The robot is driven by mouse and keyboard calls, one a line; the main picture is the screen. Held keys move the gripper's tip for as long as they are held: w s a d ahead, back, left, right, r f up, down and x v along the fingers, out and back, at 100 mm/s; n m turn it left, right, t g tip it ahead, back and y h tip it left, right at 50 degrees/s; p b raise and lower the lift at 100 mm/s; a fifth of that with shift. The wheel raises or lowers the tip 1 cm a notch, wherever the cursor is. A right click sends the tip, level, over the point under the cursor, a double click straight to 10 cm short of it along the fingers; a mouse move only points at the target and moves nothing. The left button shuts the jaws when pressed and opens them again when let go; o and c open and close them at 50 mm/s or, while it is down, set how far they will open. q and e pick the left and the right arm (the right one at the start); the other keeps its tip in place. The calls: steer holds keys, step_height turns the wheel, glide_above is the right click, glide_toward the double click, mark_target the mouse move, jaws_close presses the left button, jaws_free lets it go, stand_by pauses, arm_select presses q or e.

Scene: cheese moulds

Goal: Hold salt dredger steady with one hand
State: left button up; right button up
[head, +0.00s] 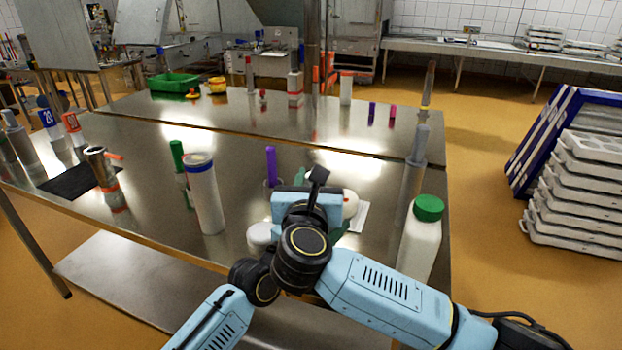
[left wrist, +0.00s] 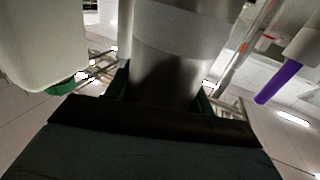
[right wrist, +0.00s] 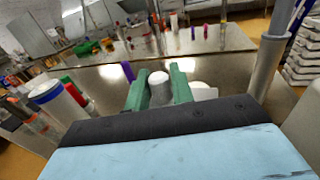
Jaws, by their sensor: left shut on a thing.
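In the left wrist view, which is upside down, my left gripper (left wrist: 160,92) has its green fingers on both sides of a grey metal cylinder, the salt dredger (left wrist: 178,50). The hand hides its far end. In the right wrist view, my right gripper (right wrist: 158,92) has its green fingers apart, with a white-topped, grey-sided round thing (right wrist: 159,82) between or just beyond them. I cannot tell whether they touch it. In the head view, the arms overlap at the table's front, hiding most of the dredger and both sets of fingertips.
A green-capped white bottle (head: 422,240) stands close on the right, beside a tall grey cylinder (head: 411,178). A blue-rimmed white tube (head: 205,198), a small white tub (head: 260,235) and a purple stick (head: 271,165) stand to the left. The steel table (head: 140,215) has free room behind.

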jaws_close()
